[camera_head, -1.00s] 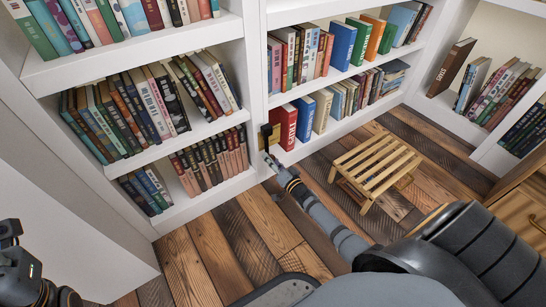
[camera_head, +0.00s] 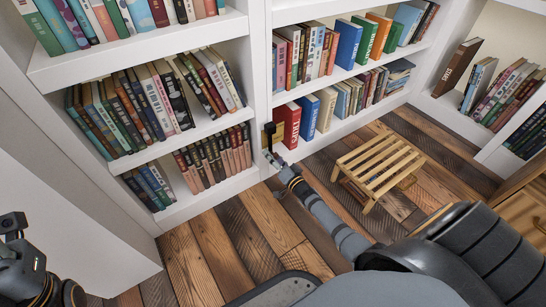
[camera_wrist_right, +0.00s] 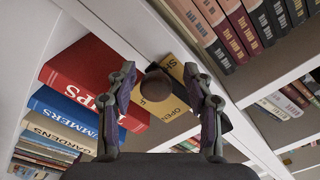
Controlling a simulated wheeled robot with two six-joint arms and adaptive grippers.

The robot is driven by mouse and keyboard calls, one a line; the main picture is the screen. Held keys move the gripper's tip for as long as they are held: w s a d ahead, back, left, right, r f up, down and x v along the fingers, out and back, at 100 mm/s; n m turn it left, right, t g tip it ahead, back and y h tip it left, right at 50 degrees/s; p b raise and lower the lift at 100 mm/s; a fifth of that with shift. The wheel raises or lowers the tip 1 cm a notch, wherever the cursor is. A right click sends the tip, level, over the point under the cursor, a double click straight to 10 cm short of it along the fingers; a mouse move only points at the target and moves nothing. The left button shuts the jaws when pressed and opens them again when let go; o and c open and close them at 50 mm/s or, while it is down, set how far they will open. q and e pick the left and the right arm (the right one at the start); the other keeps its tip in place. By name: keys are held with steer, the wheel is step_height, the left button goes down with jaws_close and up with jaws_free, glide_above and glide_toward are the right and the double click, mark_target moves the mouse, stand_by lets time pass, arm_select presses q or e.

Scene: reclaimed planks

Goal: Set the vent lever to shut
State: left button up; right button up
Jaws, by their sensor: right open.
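The vent lever's brass-yellow plate (camera_head: 279,131) is on the upright between the bookcases, beside the red book. The black lever (camera_head: 269,134) stands out from it. The lever's dark round knob (camera_wrist_right: 155,84) faces the camera and hides part of the plate. My right gripper (camera_head: 271,156) is at the lever. Its open fingers (camera_wrist_right: 160,76) stand on either side of the knob, with gaps visible. Part of my left arm shows at the lower left; its fingers are not visible.
A red book (camera_head: 287,124) stands close beside the plate, with more books (camera_head: 309,115) along the shelf. A slatted wooden stool (camera_head: 378,166) stands on the plank floor (camera_head: 255,225), right of my right arm. Left shelves (camera_head: 205,130) hold books; the floor in front is clear.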

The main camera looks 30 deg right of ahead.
steer(key=shift+s, duration=0.1)
steer(key=s+d, duration=0.1)
steer(key=s, duration=1)
steer(key=shift+s, duration=0.4)
